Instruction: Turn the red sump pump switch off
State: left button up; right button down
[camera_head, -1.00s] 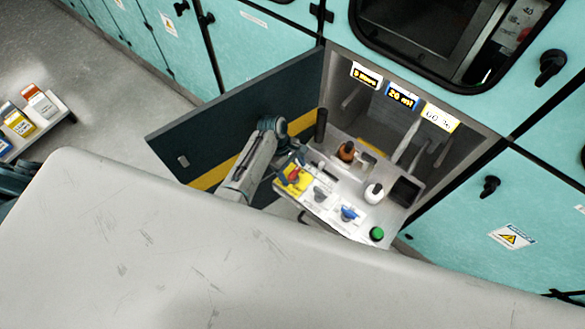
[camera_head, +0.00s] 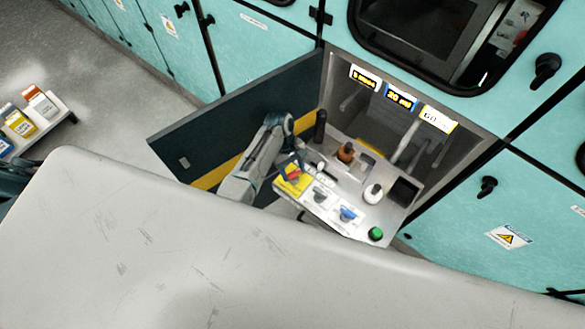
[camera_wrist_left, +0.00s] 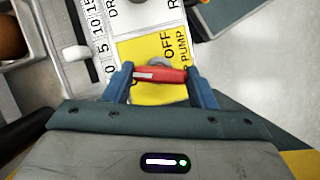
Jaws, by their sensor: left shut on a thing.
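The red switch (camera_wrist_left: 160,75) sits on a yellow plate (camera_wrist_left: 145,52) printed "OFF" and "PUMP". In the left wrist view its red handle lies crosswise between the two blue fingers of my left gripper (camera_wrist_left: 160,82), which is shut on it. In the head view the red switch (camera_head: 293,173) is at the left end of the control panel, with my left gripper (camera_head: 294,165) over it. The fingers partly cover the switch there. My right gripper is not in view.
A grey-knob switch (camera_head: 320,194), a blue-knob switch (camera_head: 348,214) and a green button (camera_head: 376,234) line the panel's front. An open dark door (camera_head: 240,120) is at the left.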

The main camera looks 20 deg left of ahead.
pick_arm(q)
jog(key=m+g+y, duration=0.1)
jog(key=m, duration=0.2)
jog(key=shift+w+d+m, duration=0.1)
jog(key=shift+m, duration=0.3)
jog(key=m+y, duration=0.1)
jog(key=m, duration=0.2)
jog(key=shift+d+m+g, duration=0.1)
jog(key=shift+m+g, duration=0.2)
jog(key=m+y, duration=0.1)
jog(key=m, duration=0.2)
jog(key=m+y, duration=0.2)
jog(key=m, duration=0.1)
jog(key=shift+d+m, duration=0.15)
jog(key=shift+m, duration=0.15)
jog(key=o, duration=1)
